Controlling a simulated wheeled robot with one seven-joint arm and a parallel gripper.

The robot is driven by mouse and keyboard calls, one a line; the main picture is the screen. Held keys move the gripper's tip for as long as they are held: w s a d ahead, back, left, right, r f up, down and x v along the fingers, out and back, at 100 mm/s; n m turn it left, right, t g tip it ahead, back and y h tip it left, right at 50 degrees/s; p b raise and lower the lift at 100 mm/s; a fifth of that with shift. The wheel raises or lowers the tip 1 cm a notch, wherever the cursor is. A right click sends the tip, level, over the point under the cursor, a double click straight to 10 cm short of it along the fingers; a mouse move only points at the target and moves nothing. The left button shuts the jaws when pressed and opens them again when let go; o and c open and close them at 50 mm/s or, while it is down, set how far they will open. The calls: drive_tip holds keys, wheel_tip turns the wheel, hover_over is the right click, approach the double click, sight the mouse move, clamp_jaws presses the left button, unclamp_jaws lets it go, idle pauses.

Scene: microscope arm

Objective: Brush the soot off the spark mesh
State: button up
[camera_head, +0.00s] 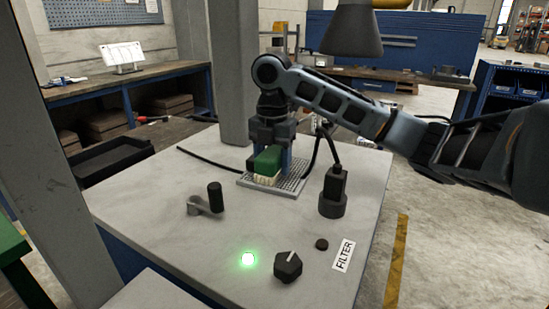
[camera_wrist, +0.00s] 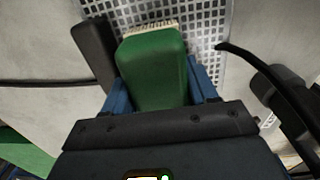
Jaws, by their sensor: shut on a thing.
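My gripper (camera_head: 270,145) is shut on a green brush (camera_head: 267,160), its fingers on either side of the green block. The brush's pale bristles (camera_head: 265,180) point down onto the spark mesh (camera_head: 291,181), a grey perforated plate on the table; they look to be touching it. In the wrist view the brush (camera_wrist: 152,70) lies between the blue fingers (camera_wrist: 160,88), with the mesh (camera_wrist: 205,40) beyond and to its right. Part of the mesh is hidden under the brush and gripper. I cannot make out soot on the visible part.
A black plug-like fitting (camera_head: 333,190) with a cable stands right of the mesh. A crank handle (camera_head: 208,199) is at left. A glowing green light (camera_head: 248,259), a dark knob (camera_head: 288,267) and a FILTER label (camera_head: 344,255) are in front. A grey post (camera_head: 231,75) rises behind.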

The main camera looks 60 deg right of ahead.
sight(273, 151)
drive_tip(key=shift+r+p, duration=2)
drive_tip(key=shift+r, duration=0.55)
